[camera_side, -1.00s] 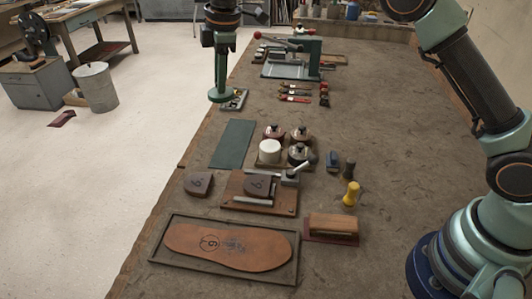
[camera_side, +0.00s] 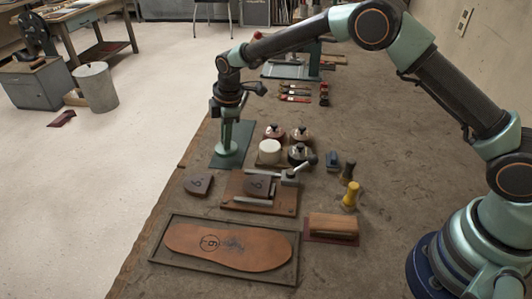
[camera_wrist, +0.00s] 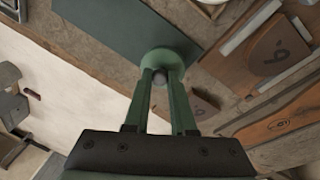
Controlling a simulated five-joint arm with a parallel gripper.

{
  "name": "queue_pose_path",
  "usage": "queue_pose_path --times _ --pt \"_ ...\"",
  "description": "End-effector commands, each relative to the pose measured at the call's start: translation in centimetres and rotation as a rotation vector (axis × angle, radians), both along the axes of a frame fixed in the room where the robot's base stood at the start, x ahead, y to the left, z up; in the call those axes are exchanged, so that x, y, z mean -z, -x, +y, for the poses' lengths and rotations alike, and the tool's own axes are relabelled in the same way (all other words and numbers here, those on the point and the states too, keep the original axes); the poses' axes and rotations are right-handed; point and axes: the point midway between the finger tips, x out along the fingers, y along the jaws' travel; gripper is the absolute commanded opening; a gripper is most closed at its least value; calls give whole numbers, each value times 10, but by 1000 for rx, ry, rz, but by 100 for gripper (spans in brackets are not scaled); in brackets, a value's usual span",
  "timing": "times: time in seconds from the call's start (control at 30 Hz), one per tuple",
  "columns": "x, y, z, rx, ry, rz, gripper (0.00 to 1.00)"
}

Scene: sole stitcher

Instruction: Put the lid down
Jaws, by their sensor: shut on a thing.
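My gripper (camera_side: 228,138) is shut on the dark knob of a round green lid (camera_side: 228,150). The lid is held level under the fingers, over the dark green mat (camera_side: 240,129). In the wrist view, the lid (camera_wrist: 161,57) shows between and beyond the fingertips (camera_wrist: 160,80), near one edge of the mat (camera_wrist: 105,25). I cannot tell whether it touches the mat. Right of it, a white pot (camera_side: 269,152) without a knobbed lid stands beside pots with red (camera_side: 274,132), brown (camera_side: 300,134) and black (camera_side: 300,153) lids.
Nearer the camera are a dark numbered block (camera_side: 198,183), a wooden fixture (camera_side: 285,204) with a metal lever, and a tray (camera_side: 160,245) holding a leather sole (camera_side: 230,247). The bench edge lies left of the mat.

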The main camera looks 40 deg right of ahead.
Motion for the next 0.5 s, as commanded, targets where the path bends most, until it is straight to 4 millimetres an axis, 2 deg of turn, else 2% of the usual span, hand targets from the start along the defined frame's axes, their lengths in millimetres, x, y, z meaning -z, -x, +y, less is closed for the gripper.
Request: queue_pose_path --times 0.2,0.5 --pt "32 1 0 0 1 4 0" --pt "35 0 0 0 0 0 0"
